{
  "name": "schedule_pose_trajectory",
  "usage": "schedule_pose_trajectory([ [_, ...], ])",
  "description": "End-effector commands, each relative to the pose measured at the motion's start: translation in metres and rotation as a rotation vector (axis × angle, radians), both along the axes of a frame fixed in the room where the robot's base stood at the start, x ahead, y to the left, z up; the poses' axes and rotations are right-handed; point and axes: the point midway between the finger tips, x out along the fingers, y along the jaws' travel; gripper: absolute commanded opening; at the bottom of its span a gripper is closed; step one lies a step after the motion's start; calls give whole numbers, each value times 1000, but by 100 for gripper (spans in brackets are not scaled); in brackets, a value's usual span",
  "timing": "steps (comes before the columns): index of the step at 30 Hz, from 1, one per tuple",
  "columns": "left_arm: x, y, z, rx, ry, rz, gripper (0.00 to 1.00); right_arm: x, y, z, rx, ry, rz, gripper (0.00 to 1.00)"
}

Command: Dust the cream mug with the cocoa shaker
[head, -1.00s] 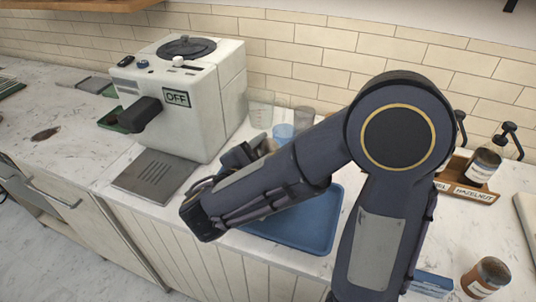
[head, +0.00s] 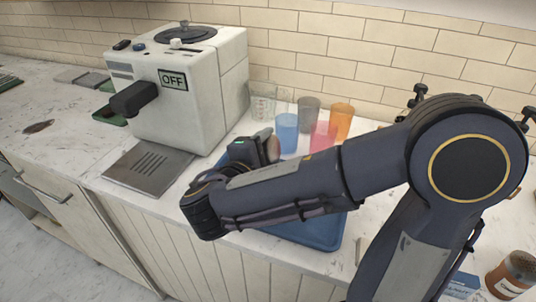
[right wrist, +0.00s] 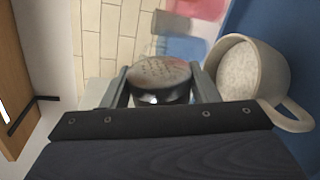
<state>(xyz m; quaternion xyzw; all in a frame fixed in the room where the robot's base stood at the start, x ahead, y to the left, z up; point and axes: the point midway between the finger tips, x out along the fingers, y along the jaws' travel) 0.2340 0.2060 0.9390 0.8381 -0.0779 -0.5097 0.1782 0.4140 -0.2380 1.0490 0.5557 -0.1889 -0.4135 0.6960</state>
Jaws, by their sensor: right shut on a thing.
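My right gripper (right wrist: 162,88) is shut on the cocoa shaker (right wrist: 160,72), which has a perforated lid with brown dust on it. The cream mug (right wrist: 283,68) is beside the shaker, to the right in the right wrist view. Its open mouth shows a pale, foamy surface, and its handle points to the lower right. In the head view my right gripper (head: 254,150) is over the back left part of the blue tray, largely hidden by my forearm. The mug and shaker cannot be told apart there. My left gripper is out of view.
The blue tray (head: 325,240) lies under my right forearm. Behind it stand blue (head: 286,133), pink (head: 323,136), orange (head: 341,120) and grey cups. The white coffee machine (head: 190,90), marked OFF, is at left. A brown jar (head: 515,275) is at lower right.

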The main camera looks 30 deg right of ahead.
Motion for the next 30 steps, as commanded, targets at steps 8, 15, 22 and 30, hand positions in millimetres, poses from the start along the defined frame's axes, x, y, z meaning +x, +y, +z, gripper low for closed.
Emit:
schedule_pose_trajectory([
  [8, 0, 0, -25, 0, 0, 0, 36, 0, 1, -11, 59, -71, 1, 28],
  [15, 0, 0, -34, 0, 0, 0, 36, 1, 1, -13, 89, -105, 2, 28],
  [22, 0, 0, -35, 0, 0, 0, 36, 1, 1, -12, 95, -112, 1, 28],
  [30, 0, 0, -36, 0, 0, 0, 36, 1, 1, -12, 95, -112, 1, 28],
])
